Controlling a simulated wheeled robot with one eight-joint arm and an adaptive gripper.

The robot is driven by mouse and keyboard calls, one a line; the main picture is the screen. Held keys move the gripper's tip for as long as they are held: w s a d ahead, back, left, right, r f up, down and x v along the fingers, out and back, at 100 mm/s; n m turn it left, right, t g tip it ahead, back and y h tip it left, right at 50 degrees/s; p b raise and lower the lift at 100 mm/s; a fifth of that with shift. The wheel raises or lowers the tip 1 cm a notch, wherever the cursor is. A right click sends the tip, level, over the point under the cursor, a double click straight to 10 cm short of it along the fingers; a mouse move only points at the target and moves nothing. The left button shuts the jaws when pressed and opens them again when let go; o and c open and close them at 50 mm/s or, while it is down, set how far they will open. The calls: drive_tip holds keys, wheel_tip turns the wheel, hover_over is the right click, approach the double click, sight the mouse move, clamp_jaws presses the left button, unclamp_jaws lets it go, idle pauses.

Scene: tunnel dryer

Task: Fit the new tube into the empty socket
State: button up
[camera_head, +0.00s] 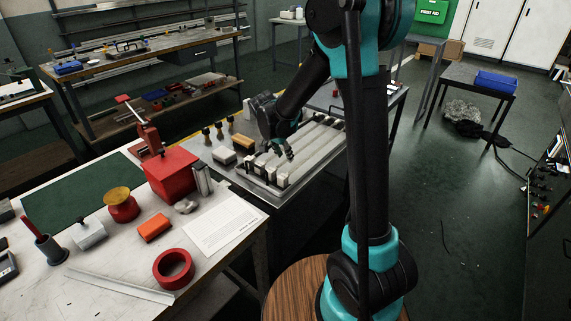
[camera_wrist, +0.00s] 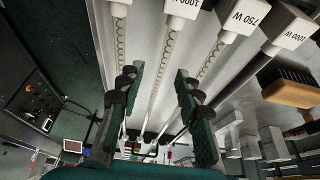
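Several tubes with square white end blocks lie side by side on the metal dryer bed (camera_head: 277,201). In the wrist view, coils show inside a tube (camera_wrist: 160,75) whose block reads 1000 W. A 750 W block (camera_wrist: 240,16) and another 1000 W block (camera_wrist: 288,30) are to its right. My gripper (camera_head: 286,150) is over the bed, close to the tubes. In the wrist view, my gripper (camera_wrist: 158,98) has its green-padded fingers wide apart, with nothing clasped between them. I cannot tell which tube is new or where the empty socket is.
A wood-handled brush (camera_wrist: 288,92) lies beside the tubes on the right of the wrist view.

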sight(286, 160)
drive_tip(key=shift+a+x, duration=0.15)
drive_tip(key=shift+x, duration=1)
drive_tip(key=shift+a+x, duration=0.1)
drive_tip(key=shift+x, duration=1)
drive_tip(key=shift+s+f, duration=0.1)
drive_tip(key=shift+f, duration=0.05)
drive_tip(key=shift+c, duration=0.4)
clamp_jaws()
